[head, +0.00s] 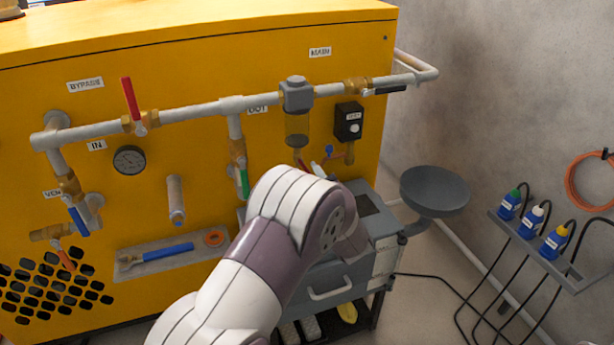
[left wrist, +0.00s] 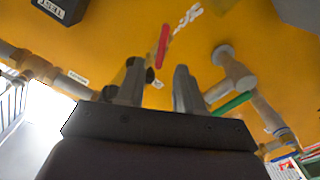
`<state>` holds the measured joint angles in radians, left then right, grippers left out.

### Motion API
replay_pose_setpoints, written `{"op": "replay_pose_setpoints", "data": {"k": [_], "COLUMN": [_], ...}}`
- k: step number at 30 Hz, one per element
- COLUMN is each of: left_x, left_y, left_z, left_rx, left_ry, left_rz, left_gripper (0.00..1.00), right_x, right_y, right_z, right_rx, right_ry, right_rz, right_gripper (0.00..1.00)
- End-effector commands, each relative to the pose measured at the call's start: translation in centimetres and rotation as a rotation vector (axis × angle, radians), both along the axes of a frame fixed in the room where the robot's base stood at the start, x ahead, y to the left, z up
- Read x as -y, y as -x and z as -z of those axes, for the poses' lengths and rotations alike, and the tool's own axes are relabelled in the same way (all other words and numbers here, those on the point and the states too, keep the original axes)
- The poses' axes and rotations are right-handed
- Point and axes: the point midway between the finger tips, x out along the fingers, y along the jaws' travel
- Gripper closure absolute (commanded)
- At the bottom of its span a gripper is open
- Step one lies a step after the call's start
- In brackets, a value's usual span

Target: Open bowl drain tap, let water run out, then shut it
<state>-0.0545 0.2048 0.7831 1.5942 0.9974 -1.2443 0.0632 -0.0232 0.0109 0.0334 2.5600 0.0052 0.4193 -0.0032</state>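The filter bowl (head: 297,125) hangs from a grey head on the white pipe of the yellow machine. It is see-through, and I cannot tell its water level. A small red lever (head: 302,163) shows just under the bowl, partly hidden by my left arm. In the left wrist view a red lever (left wrist: 163,45) stands just past the fingertips, in line with the gap. My left gripper (left wrist: 156,82) is open, its two fingers apart with nothing held between them. In the head view my left arm hides its fingers. My right gripper is in neither view.
A green lever (head: 244,183) hangs left of the bowl; a blue lever (head: 329,150) and a black box (head: 348,121) are to its right. A grey funnel (head: 434,190) stands right of a grey cabinet. A bottle rack (head: 535,250) is further right.

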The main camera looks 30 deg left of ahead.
Motion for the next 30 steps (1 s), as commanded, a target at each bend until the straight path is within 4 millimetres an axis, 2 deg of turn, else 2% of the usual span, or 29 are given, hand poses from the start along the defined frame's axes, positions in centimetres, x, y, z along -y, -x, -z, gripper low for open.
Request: {"op": "replay_pose_setpoints", "data": {"k": [3,6,14,15,18,30], "left_x": [-1.5,-2.1,-2.2,-2.2,-2.2,-2.2], "left_y": [-1.2,-1.8,-1.9,-1.9,-1.9,-1.9], "left_z": [0.2,0.1,-0.1,-0.1,0.0,0.1], "left_rx": [0.000,0.000,-0.002,-0.002,-0.002,0.028], "left_ry": [0.001,0.000,0.000,0.000,0.000,0.026], "left_rz": [-0.001,-0.001,0.002,0.002,0.002,0.002], "left_gripper": [0.64,0.64,0.64,0.70,1.00,1.00], "right_x": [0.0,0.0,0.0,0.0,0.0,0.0], "right_y": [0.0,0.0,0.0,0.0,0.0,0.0], "right_z": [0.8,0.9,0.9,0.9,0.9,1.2], "right_rx": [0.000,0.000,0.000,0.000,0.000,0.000], "right_ry": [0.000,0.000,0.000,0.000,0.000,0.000], "right_rz": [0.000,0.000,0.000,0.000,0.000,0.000], "right_gripper": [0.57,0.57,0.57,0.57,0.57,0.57]}}
